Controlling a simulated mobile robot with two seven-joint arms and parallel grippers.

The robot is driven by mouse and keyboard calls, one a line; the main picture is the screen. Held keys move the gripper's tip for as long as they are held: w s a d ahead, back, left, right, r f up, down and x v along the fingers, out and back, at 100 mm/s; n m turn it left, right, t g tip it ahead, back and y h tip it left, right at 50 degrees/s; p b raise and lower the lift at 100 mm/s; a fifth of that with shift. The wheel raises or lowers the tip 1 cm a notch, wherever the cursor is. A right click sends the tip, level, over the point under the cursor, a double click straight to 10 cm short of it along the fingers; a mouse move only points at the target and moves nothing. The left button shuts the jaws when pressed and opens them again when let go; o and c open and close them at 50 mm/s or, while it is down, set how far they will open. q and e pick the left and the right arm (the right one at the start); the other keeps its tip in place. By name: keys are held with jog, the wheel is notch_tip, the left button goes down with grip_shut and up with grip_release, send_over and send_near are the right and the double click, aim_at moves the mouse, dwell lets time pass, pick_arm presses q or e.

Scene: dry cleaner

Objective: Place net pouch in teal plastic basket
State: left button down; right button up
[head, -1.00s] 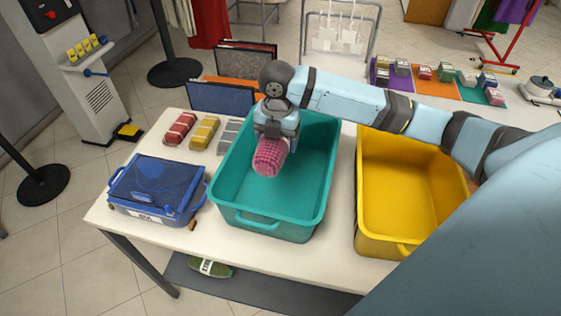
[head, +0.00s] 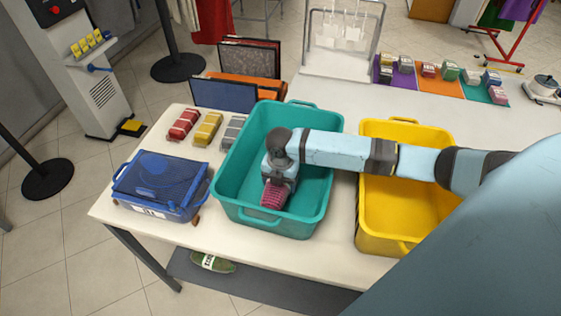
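The teal plastic basket (head: 320,215) stands open on the white table, left of the yellow basket. My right gripper (head: 277,182) has come in from the right, pointing down inside the teal basket. It is shut on a pink-red checked net pouch (head: 273,196), which hangs from it low inside the basket. The gripper hides the upper part of the pouch, and I cannot tell whether the pouch touches the basket floor. My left gripper is not in view.
A yellow basket (head: 375,243) stands to the right, under my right arm. A blue lidded case (head: 160,180) is at the left. Red (head: 184,124), yellow (head: 207,129) and grey (head: 232,132) bundles lie behind it. A green item (head: 213,262) lies below the table.

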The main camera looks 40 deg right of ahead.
jog(key=shift+f, duration=0.5)
jog(key=shift+f, duration=0.15)
jog(key=o, duration=1.1)
jog(key=shift+f, duration=0.1)
notch_tip(320, 180, up, 12)
jog(key=shift+r, duration=0.25)
